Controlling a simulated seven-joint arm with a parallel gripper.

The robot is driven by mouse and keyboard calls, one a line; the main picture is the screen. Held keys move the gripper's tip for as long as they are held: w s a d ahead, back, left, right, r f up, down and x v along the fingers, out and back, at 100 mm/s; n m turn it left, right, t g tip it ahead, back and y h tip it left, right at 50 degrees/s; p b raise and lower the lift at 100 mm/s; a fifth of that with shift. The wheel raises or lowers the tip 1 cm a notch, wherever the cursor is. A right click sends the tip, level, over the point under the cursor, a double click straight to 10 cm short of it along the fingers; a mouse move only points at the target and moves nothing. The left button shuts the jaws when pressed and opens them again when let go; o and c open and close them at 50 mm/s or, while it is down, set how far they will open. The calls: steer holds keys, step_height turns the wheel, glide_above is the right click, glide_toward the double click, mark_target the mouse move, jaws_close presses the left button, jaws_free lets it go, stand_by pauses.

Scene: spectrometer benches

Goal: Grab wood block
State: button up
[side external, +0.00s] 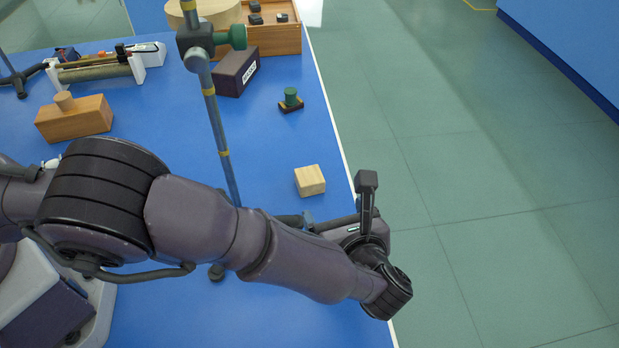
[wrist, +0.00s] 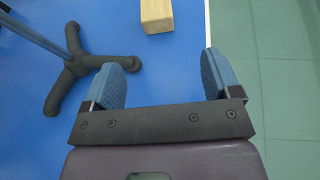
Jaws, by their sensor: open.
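The wood block (side external: 310,180) is a small pale block lying on the blue bench top near its right edge. In the wrist view the wood block (wrist: 156,15) is at the top, cut off by the frame edge, beyond the fingertips and between their lines. My gripper (wrist: 160,72) is open and empty, with two blue pads spread wide. In the side view the gripper is mostly hidden behind my arm, a little below the block, and its fingers are hard to make out.
A stand with dark splayed feet (wrist: 75,65) is left of my gripper; its upright pole (side external: 217,130) rises left of the block. A small green-knobbed piece (side external: 291,100), a dark labelled box (side external: 237,72) and a wooden tray (side external: 285,40) lie farther back. The bench edge drops off at right.

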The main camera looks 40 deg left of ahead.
mark_target(313, 184)
steer(key=shift+w+a+f, duration=0.15)
steer(key=shift+a+f, duration=0.2)
steer(key=x, duration=0.7)
steer(key=shift+x, duration=2.6)
steer(key=shift+a+r, duration=0.15)
steer(key=c, duration=1)
